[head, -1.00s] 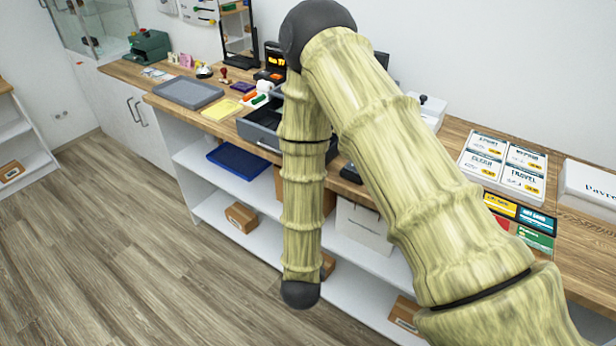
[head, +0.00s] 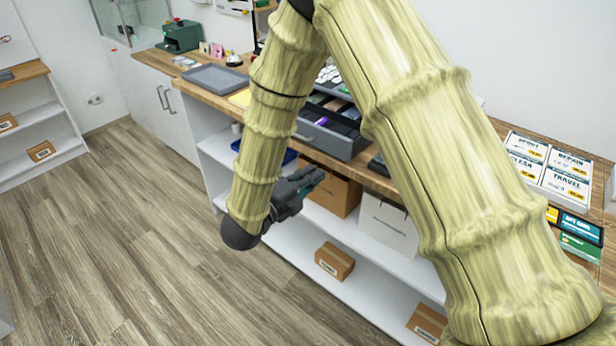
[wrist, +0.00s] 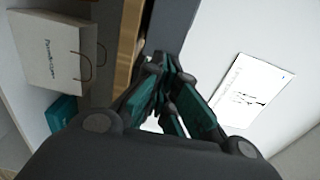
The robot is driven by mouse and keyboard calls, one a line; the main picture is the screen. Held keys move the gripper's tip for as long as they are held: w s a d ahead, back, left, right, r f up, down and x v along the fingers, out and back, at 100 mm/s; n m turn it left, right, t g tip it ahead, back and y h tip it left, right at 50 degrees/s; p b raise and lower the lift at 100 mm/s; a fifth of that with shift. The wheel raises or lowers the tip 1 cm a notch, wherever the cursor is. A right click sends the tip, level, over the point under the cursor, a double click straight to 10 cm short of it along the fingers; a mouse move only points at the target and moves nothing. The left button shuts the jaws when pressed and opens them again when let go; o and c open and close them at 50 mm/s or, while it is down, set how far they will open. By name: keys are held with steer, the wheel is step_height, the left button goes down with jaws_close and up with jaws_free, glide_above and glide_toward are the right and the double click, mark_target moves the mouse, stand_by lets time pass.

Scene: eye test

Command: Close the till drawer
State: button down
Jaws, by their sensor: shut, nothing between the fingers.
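The till drawer (head: 330,143) is a dark grey tray standing open, jutting out past the counter's front edge in the head view. Dark compartments and coloured contents show inside; my arm hides part of it. My gripper (head: 314,178) is dark with teal finger pads. It is shut and empty, in front of the counter, a little below the drawer front and apart from it in the head view. In the wrist view my gripper (wrist: 165,68) shows its fingers together, and a dark grey strip lies beyond them; I cannot tell whether that is the drawer.
The wooden counter (head: 470,205) carries a grey tray (head: 215,78) and a price board (head: 548,163). Under it, a brown box (head: 333,190) and a white bag (head: 388,222) stand on shelves. In the wrist view there is a paper bag (wrist: 48,55) and a printed sheet (wrist: 250,92). The floor is clear.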

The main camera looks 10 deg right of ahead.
mark_target(342, 152)
steer(key=p+x, duration=0.2)
steer(key=x, duration=0.8)
steer(key=shift+w, duration=0.1)
steer(key=b+x, duration=0.5)
steer(key=x, duration=1.1)
steer(key=shift+w+d, duration=0.1)
steer(key=shift+w+d+b, duration=0.3)
steer(key=shift+d+b, duration=0.05)
steer(key=shift+d, duration=0.05)
steer(key=shift+r, duration=0.15)
steer(key=shift+d+r, duration=0.1)
